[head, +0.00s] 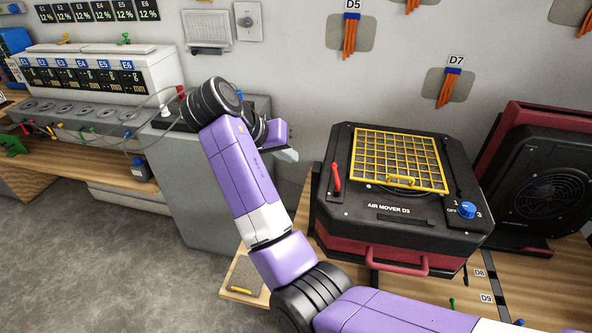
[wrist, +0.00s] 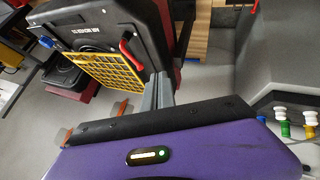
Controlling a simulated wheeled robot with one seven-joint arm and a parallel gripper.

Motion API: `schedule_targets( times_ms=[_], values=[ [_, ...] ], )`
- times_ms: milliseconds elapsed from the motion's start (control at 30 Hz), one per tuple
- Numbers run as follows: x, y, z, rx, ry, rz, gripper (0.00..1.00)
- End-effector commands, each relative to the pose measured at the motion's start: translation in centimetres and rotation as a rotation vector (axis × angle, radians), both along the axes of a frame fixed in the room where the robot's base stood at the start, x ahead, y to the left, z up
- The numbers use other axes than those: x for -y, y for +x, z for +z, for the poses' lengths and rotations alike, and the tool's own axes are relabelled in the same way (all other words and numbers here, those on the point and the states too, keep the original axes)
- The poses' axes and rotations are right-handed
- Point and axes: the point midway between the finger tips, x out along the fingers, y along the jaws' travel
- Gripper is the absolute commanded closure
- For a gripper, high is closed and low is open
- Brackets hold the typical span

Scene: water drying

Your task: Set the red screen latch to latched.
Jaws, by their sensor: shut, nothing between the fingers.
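The red screen latch (head: 336,178) is a short red lever on the left of the black top of the air mover D3 (head: 385,208). It stands beside the yellow grid screen (head: 398,158), which lies over the opening. My gripper (head: 291,155) is shut and empty, to the left of the latch and apart from it. In the wrist view the closed grey fingers (wrist: 162,88) point toward the air mover (wrist: 110,18). The red latch (wrist: 130,50) shows just left of them, by the edge of the yellow screen (wrist: 103,72).
A blue knob (head: 467,210) is on the air mover's right front, and a red handle (head: 397,262) is on its front. Another black fan unit (head: 545,185) stands at right. A grey cabinet (head: 205,195) and meter bench (head: 95,75) are at left. Free space lies between cabinet and air mover.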

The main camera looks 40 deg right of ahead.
Motion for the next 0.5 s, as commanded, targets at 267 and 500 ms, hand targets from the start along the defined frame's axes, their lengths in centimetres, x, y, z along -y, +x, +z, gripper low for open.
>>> schedule_targets(
  times_ms=[267, 500],
  values=[
    [0.5, -1.1, -1.6, -0.067, 0.023, 0.012, 1.00],
    [3.4, -1.0, -4.9, -0.064, 0.022, 0.010, 1.00]
  ],
)
